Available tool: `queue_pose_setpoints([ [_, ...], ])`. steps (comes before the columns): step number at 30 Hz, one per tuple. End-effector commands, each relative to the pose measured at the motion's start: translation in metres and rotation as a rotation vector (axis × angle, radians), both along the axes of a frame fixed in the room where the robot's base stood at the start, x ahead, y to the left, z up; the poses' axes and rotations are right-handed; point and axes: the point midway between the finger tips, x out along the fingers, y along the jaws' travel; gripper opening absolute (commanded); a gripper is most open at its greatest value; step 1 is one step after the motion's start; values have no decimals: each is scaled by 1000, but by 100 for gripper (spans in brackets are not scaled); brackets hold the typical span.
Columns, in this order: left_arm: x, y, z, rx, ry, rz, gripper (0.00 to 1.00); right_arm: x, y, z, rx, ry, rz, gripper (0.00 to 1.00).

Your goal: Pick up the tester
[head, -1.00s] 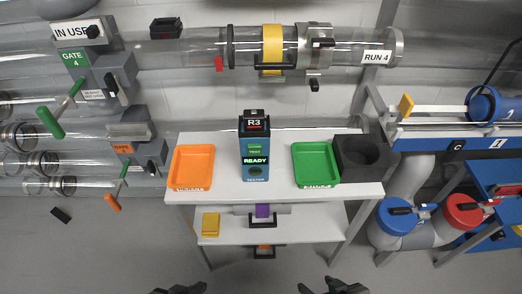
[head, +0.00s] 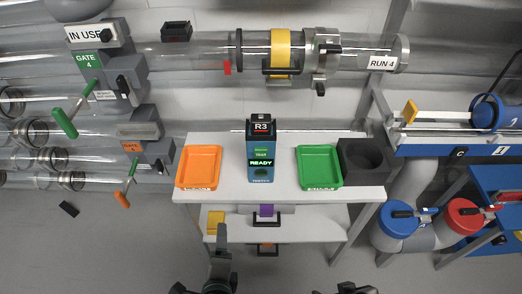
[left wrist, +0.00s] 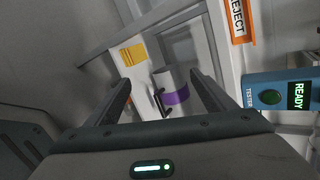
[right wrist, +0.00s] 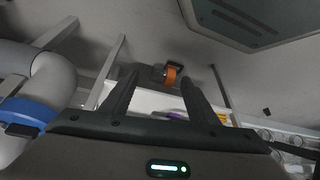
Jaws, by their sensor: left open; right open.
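The tester (head: 260,150) is a blue upright box with a black top marked R3 and a lit READY display. It stands on the white table's top shelf between an orange tray and a green tray. In the left wrist view the tester (left wrist: 272,95) shows at the right edge, outside the fingers. My left gripper (left wrist: 160,85) is open and empty, low in front of the table in the head view. My right gripper (right wrist: 152,82) is open and empty; only its tip shows at the bottom of the head view.
The orange tray (head: 198,168) and green tray (head: 319,167) flank the tester, with a black holder (head: 363,162) at right. The lower shelf (head: 330,219) holds a yellow item (head: 216,221) and a purple-banded piece (head: 266,211). Clear tubes (head: 200,54) run behind, above the table.

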Motion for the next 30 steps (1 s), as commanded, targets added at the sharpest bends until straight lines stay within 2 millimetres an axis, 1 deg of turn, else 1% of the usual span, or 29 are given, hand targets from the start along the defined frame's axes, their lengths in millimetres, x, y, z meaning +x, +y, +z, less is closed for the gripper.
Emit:
queue_pose_setpoints([
  [1, 5, -11, 15, 122, -40, -74, 77, -1, -3, 3, -8, 13, -3, 54],
  [4, 14, -32, 45, 402, -128, -214, 77, -6, -8, 3, -23, 42, -8, 54],
  [9, 17, -74, 96, 858, -274, -391, 77, -13, -17, 4, -50, 91, -17, 54],
  [12, 15, -94, 119, 1064, -341, -447, 77, -16, -21, 4, -60, 111, -22, 54],
  [15, 12, -107, 135, 1204, -384, -474, 77, -18, -24, 4, -68, 125, -25, 54],
  [19, 10, -115, 143, 1285, -408, -487, 77, -19, -25, 3, -72, 132, -26, 54],
  [30, 11, -115, 144, 1291, -410, -486, 77, -20, -26, 3, -72, 132, -27, 54],
])
